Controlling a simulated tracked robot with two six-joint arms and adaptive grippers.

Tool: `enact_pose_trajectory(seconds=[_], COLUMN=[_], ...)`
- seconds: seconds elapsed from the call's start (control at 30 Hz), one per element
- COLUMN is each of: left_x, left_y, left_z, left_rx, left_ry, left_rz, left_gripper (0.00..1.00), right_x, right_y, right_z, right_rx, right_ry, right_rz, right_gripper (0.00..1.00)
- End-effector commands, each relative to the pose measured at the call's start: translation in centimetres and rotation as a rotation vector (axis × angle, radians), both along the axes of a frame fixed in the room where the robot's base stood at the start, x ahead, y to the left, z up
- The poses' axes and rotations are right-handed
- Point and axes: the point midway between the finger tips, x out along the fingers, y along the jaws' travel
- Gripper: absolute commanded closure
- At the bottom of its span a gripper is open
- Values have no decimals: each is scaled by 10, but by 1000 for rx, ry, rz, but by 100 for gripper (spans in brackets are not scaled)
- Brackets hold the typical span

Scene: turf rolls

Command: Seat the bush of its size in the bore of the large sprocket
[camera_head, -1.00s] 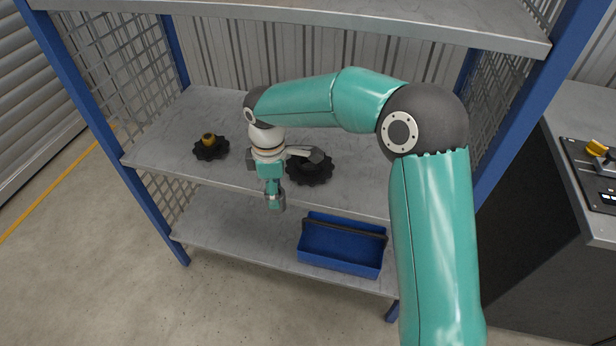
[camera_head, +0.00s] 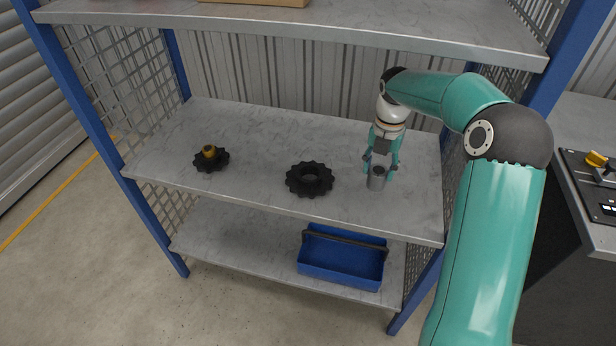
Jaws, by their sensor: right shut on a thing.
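The large sprocket (camera_head: 292,187), black and toothed, lies flat on the middle shelf, and its bore shows open and empty. My right gripper (camera_head: 379,172) is to the right of it, pointing down over the shelf. It is shut on a grey metal bush (camera_head: 376,181), held upright; I cannot tell whether the bush touches the shelf. A smaller black sprocket (camera_head: 203,164) lies at the left of the shelf with a brass-coloured bush (camera_head: 209,151) standing at its middle. My left gripper is not in view.
The middle shelf (camera_head: 255,140) is clear between and behind the sprockets. A blue tote (camera_head: 340,275) with a dark handle sits on the lower shelf. The upper shelf (camera_head: 300,27), blue posts and mesh sides bound the space. A bench with a control panel stands at the right.

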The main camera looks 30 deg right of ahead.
Motion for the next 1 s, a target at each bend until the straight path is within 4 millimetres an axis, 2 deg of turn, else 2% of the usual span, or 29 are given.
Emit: enact_pose_trajectory(seconds=[0.17, 0.6, 0.97, 1.0], left_x=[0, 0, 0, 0], left_y=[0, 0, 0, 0], left_z=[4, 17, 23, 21], left_rx=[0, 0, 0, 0], left_ry=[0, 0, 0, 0], left_rz=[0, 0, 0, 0], left_gripper=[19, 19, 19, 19], right_x=[24, 110, 135, 134], right_y=[20, 94, 115, 115], right_z=[1, 1, 1, -6], right_rx=[0, 0, 0, 0], right_ry=[-1, 0, -1, 2], right_rz=[4, 0, 0, -2], right_gripper=[100, 100, 100, 100])
